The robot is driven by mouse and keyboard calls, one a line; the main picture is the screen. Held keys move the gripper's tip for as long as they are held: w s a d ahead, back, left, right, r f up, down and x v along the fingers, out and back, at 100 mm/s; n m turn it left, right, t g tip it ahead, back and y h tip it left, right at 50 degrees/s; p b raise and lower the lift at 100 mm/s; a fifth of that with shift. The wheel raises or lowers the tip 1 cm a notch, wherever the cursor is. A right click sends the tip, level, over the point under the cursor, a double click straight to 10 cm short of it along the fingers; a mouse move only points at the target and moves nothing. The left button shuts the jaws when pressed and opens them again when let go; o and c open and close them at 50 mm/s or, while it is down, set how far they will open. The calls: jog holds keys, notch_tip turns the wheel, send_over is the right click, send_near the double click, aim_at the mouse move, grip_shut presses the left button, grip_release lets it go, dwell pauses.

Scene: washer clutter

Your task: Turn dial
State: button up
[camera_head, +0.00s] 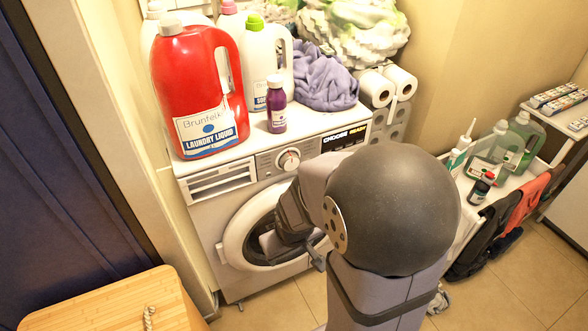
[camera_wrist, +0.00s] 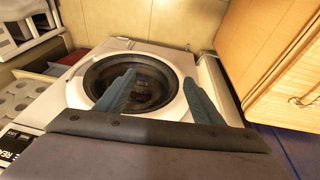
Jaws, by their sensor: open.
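The dial (camera_head: 289,159) is a round knob with a white face and a red mark, on the upper front panel of the white washing machine (camera_head: 232,212). It is left of the dark display (camera_head: 345,138). My gripper (camera_head: 293,253) is in front of the round door, below the dial and apart from it. In the wrist view my gripper (camera_wrist: 159,80) has its two blue-grey fingers spread, with nothing between them, and the dark door glass (camera_wrist: 150,92) lies beyond. The dial does not show in the wrist view; part of the display (camera_wrist: 14,145) does.
A red laundry bottle (camera_head: 200,85), a purple bottle (camera_head: 276,105) and a lilac cloth (camera_head: 325,78) are on the washer top. A wooden cabinet (camera_head: 120,305) stands at the lower left. A cart (camera_head: 490,195) with bottles is at the right.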

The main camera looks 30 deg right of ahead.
jog(key=w+d+f+t, duration=0.2)
jog(key=w+d+t, duration=0.25)
jog(key=w, duration=0.25)
jog(key=n+t+b, duration=0.1)
jog(key=t+b, duration=0.1)
jog(key=t, duration=0.8)
send_near(292, 164)
jog(key=shift+w+d+f+p, duration=0.1)
jog(key=shift+w+p, duration=0.15)
jog(key=shift+w, duration=1.8)
jog(key=shift+w+d+f+p, duration=0.1)
jog(key=shift+w+p, duration=0.1)
jog(key=shift+w, duration=1.85)
jog(key=c, duration=1.1)
jog(key=shift+o, duration=0.2)
